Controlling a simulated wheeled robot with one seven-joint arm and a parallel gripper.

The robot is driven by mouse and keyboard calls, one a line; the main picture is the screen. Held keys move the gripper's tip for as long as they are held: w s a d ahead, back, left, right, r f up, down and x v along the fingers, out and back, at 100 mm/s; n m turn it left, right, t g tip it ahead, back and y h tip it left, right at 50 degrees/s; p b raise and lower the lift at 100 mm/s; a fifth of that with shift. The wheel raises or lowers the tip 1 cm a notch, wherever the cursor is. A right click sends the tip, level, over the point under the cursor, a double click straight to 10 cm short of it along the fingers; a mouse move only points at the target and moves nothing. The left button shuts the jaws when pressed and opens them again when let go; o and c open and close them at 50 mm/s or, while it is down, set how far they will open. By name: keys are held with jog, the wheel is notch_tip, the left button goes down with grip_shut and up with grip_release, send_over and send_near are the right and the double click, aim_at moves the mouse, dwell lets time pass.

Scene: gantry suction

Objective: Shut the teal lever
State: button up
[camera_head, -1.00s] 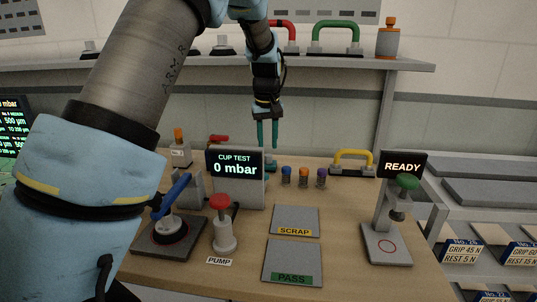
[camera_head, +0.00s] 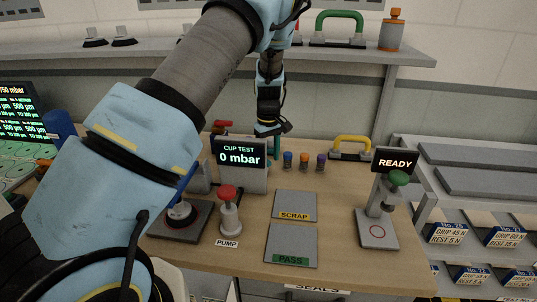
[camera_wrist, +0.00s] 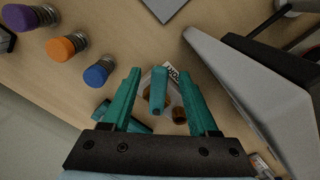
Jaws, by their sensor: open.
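The teal lever (camera_wrist: 158,90) shows in the wrist view as a short bar over a brass-coloured fitting (camera_wrist: 180,114), with a white label partly visible beside it. My gripper (camera_wrist: 160,72) is open, with one teal finger on each side of the lever. Gaps show between the lever and both fingers. A teal cylindrical part (camera_wrist: 103,108) lies left of the lever, partly behind the left finger. In the head view my gripper (camera_head: 270,147) is low behind the cup test display, which hides part of its fingers; the lever cannot be made out there.
The cup test display (camera_head: 240,153) stands close to my gripper; its grey housing (camera_wrist: 240,85) is right of the fingers in the wrist view. Blue (camera_head: 287,160), orange (camera_head: 304,160) and purple (camera_head: 321,162) capped cylinders stand nearby. A yellow handle (camera_head: 352,141) lies farther right.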

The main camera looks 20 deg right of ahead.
jog(key=shift+f, duration=0.6)
grip_shut()
dwell(1.1)
